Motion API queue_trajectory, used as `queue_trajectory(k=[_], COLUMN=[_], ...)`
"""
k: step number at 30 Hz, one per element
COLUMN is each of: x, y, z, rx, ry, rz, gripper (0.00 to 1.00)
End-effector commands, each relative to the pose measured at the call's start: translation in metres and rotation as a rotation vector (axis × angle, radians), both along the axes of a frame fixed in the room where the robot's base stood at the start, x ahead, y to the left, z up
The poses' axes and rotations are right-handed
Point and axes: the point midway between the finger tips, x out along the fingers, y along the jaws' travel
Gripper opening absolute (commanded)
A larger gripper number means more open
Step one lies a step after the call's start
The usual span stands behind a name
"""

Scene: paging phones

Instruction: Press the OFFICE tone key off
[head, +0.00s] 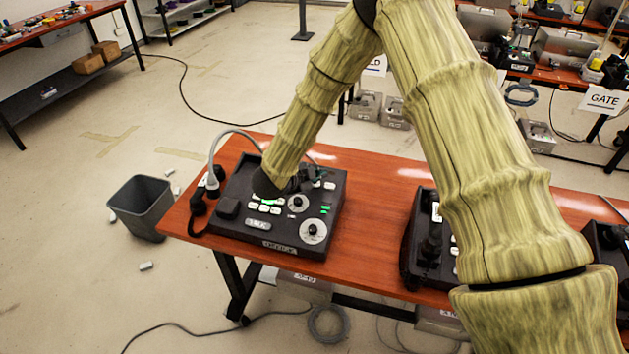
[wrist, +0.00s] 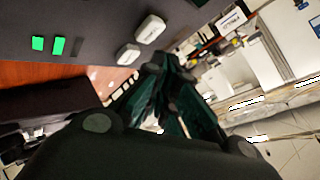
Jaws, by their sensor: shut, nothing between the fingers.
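The OFFICE paging phone (head: 232,228) is a black desk console on the near left of the red-brown table, with white keys, round dials and green lights. Its front label (head: 280,247) appears to read OFFICE. My gripper (head: 272,186) is over the console's upper left, among the white keys, and partly hides them. In the wrist view my gripper (wrist: 168,66) is shut and empty, with its tips close to two white keys, one larger (wrist: 150,29) and one smaller (wrist: 128,53). I cannot tell whether it touches one. Two green lights (wrist: 57,46) are lit beside a dark one (wrist: 77,47); the key lettering is unreadable.
A second black phone (head: 410,262) stands to the right on the same table (head: 365,215), partly behind my arm. A grey bin (head: 142,205) stands on the floor at left.

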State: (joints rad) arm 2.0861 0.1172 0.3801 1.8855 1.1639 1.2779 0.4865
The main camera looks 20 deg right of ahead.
Motion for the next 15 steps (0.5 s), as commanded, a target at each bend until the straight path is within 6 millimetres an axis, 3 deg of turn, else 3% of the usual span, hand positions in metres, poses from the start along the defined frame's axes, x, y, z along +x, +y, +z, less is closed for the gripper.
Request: queue_trajectory(k=[15], x=[-0.008], y=[0.006], z=[0.041], rx=[0.000], ry=[0.000], rz=[0.000], gripper=[0.00])
